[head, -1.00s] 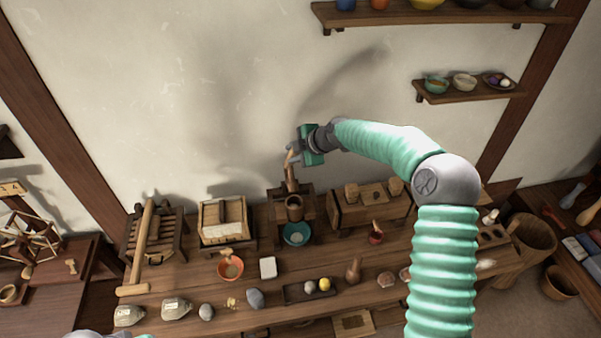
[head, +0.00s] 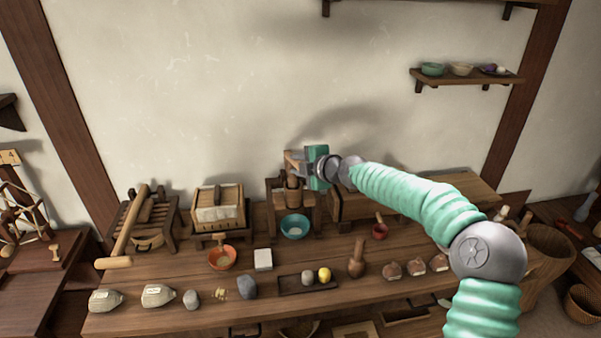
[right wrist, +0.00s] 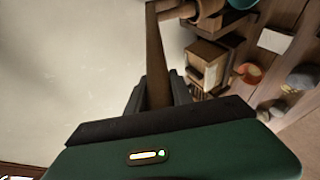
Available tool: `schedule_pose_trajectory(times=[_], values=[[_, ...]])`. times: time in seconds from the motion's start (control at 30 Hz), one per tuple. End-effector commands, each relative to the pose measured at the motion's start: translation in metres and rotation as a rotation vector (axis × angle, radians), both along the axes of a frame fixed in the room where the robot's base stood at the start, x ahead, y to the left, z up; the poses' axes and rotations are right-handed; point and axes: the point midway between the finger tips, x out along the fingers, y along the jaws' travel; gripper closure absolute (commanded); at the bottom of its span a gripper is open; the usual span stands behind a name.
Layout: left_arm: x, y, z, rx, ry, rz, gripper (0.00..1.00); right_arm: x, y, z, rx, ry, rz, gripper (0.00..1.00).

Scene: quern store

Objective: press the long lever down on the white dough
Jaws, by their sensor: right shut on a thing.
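The long wooden lever (right wrist: 157,60) runs away from my right gripper in the right wrist view. My right gripper (head: 302,164) is shut on the lever, just above and behind the wooden press (head: 308,196) in the head view. Part of the lever (head: 291,159) shows beside the fingers; the rest is hidden or foreshortened. The press has an upright wooden cylinder (head: 293,190) over a teal bowl (head: 295,227). I cannot make out white dough inside the cylinder. My left gripper is not in view.
A boxy wooden press with white cloth (head: 218,213) and a slatted rack with a mallet (head: 138,222) stand to the left. An orange bowl (head: 222,257), a white block (head: 263,260) and a small tray (head: 307,284) lie in front. The wall is close behind.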

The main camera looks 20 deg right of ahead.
Motion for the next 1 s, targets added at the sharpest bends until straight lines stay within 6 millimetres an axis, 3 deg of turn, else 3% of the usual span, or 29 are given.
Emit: schedule_pose_trajectory(times=[0.03, 0.43, 0.47, 0.6, 1.0], values=[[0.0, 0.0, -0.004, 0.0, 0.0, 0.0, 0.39, -0.001, 0.012, -0.005, 0.008, 0.006, 0.019, 1.0], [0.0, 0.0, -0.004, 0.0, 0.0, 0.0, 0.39, -0.001, 0.013, -0.004, 0.007, 0.004, 0.021, 1.0], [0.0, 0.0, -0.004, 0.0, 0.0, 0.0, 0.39, -0.001, 0.013, -0.004, 0.007, 0.004, 0.021, 0.71], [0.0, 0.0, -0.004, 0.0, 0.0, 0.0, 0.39, -0.001, 0.01, -0.003, 0.005, 0.002, 0.016, 0.53], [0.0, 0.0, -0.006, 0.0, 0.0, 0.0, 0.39, -0.007, -0.002, -0.001, 0.004, -0.004, 0.005, 0.51]])
